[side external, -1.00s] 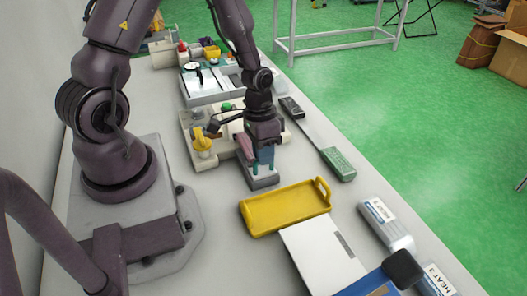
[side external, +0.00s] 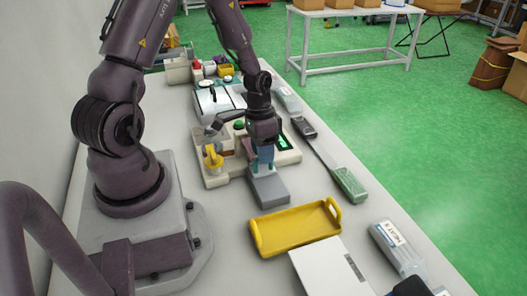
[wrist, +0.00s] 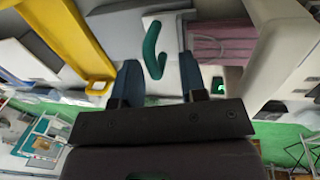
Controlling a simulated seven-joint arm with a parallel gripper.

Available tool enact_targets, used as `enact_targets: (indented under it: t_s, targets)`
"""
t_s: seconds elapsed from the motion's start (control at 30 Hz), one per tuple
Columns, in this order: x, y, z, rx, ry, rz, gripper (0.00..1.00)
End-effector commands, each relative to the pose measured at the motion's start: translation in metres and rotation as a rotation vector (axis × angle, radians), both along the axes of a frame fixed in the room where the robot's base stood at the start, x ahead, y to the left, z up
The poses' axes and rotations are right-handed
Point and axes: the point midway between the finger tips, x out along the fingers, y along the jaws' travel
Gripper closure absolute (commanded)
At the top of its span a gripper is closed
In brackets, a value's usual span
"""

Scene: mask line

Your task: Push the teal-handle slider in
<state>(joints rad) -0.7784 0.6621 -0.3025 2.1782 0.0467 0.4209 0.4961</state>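The teal handle (wrist: 152,50) is a curved bar on a pale slider. In the wrist view it stands between the fingers of my gripper (wrist: 160,72), which are apart, with gaps visible on both sides. In the side view my gripper (side external: 262,162) is low over the grey slider base (side external: 269,190), at its end near the machine (side external: 290,150); teal parts (side external: 254,166) show beside the fingers. Pink pleated material (wrist: 222,42) lies to the right of the fingers in the wrist view. My gripper partly hides the slider in the side view.
A yellow tray (side external: 257,240) lies just in front of the slider base. A yellow knob-like part (side external: 213,158) stands left of my gripper. A green block (side external: 350,185) and a clear labelled package (side external: 397,248) lie to the right. A white box (side external: 325,270) is at the front.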

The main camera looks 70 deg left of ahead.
Motion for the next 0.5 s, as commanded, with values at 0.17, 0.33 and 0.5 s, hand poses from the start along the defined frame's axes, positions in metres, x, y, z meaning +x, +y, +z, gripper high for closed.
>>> enact_targets:
  t_s: [0.17,0.33,0.5]
  targets:
    - [0.0,-0.001,0.0,-0.003,0.001,0.001,0.61]
    - [0.0,0.002,0.014,-0.001,-0.001,0.003,0.61]
    - [0.001,0.009,0.048,0.003,-0.004,0.004,0.61]
